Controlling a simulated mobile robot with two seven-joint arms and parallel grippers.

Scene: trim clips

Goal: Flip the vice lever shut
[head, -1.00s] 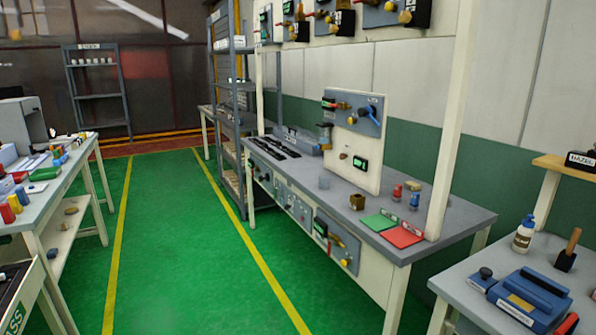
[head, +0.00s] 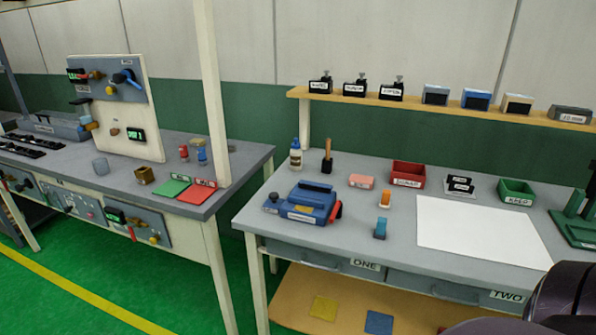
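A blue vice-like device (head: 301,204) with a pale label on its front sits at the left end of the right-hand grey bench. A red lever (head: 336,211) sticks out at its right side, and I cannot tell whether it is open or shut. A small blue piece with a dark knob (head: 271,203) is at its left. Neither of my grippers is in view. A dark rounded shape in the lower right corner looks like part of my own arm, well away from the vice.
A bottle (head: 295,153) and a wooden-handled brush (head: 327,156) stand behind the vice. A red bin (head: 408,175), a green bin (head: 516,192) and small orange (head: 384,199) and blue (head: 380,229) pieces are to its right. A white sheet (head: 478,234) lies flat. A gap separates the left bench.

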